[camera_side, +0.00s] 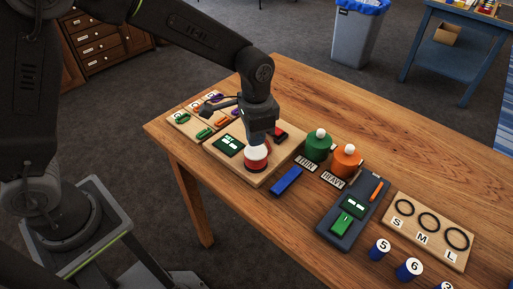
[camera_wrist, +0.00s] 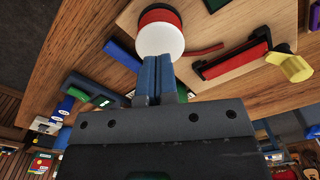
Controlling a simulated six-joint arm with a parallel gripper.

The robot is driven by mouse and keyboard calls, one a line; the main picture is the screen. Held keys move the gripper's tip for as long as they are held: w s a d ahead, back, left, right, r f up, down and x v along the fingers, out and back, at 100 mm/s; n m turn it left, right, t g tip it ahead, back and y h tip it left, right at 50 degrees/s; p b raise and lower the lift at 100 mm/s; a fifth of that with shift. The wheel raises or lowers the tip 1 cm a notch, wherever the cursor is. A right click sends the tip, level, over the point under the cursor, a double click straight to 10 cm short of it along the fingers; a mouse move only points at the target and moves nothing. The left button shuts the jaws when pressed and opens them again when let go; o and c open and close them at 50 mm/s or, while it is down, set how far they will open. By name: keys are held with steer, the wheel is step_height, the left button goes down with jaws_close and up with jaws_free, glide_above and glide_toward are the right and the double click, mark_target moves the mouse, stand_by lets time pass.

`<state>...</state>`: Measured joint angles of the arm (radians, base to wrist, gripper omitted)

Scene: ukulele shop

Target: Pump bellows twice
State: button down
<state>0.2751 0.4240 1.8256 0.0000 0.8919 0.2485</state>
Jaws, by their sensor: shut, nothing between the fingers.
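A short round piece with a white top and red sides, which looks like the bellows (camera_side: 257,161), stands on a wooden board (camera_side: 234,172) on the table. It also shows in the wrist view (camera_wrist: 160,38), with its white face towards the camera. My gripper (camera_side: 258,143) points down right at its white top. In the wrist view my gripper's blue fingers (camera_wrist: 155,66) are together with nothing between them, at the near edge of the white top. I cannot tell whether they touch it. A green display (camera_side: 229,145) is on the same board.
A red and black piece (camera_side: 280,134) is close beside my gripper. Green (camera_side: 318,148) and orange (camera_side: 347,161) bottles stand to the right. A blue block (camera_side: 286,180) lies in front of them. The table's back right is clear.

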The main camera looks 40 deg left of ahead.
mark_target(256, 150)
steer(key=shift+f, duration=0.25)
steer(key=shift+f, duration=0.35)
steer(key=shift+f, duration=0.35)
steer(key=shift+f, duration=1.2)
steer(key=shift+r, duration=0.1)
